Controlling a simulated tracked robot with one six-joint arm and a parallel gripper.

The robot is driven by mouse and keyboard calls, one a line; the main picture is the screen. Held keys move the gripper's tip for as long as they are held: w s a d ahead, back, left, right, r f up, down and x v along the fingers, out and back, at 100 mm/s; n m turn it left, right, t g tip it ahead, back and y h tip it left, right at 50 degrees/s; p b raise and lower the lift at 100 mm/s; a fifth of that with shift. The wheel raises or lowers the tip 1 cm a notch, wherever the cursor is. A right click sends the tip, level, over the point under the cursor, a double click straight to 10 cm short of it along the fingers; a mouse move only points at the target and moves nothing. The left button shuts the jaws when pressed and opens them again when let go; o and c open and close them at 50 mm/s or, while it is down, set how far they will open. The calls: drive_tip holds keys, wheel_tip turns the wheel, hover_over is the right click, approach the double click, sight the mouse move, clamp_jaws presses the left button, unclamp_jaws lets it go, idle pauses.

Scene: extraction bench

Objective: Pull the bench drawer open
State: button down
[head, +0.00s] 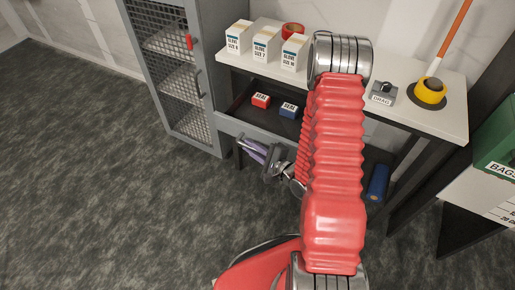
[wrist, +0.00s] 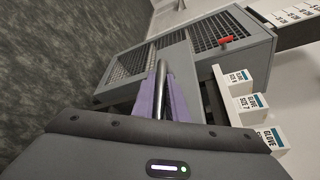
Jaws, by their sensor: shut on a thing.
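The bench drawer (head: 228,122) stands partly out from under the white bench top, and its dark inside shows. A red box (head: 261,100) and a blue box (head: 289,110) lie in it. My gripper (head: 245,146) is at the drawer's front, with its purple fingers shut on the drawer handle. In the wrist view the handle (wrist: 161,80) is a dark bar between the two purple fingers. My red arm hides the drawer's right part in the head view.
A grey mesh cabinet (head: 172,66) with a red latch stands left of the bench. Glove boxes (head: 265,46), red tape (head: 292,30), and a yellow-based tool (head: 431,92) sit on the bench top (head: 405,72). A blue roll (head: 377,183) is below. Floor in front and left is clear.

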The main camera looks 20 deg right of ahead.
drive_tip(key=shift+s+f, duration=0.1)
drive_tip(key=c, duration=2)
unclamp_jaws()
drive_tip(key=shift+d, duration=0.1)
drive_tip(key=shift+o, duration=1.2)
drive_tip(key=shift+s, duration=0.15)
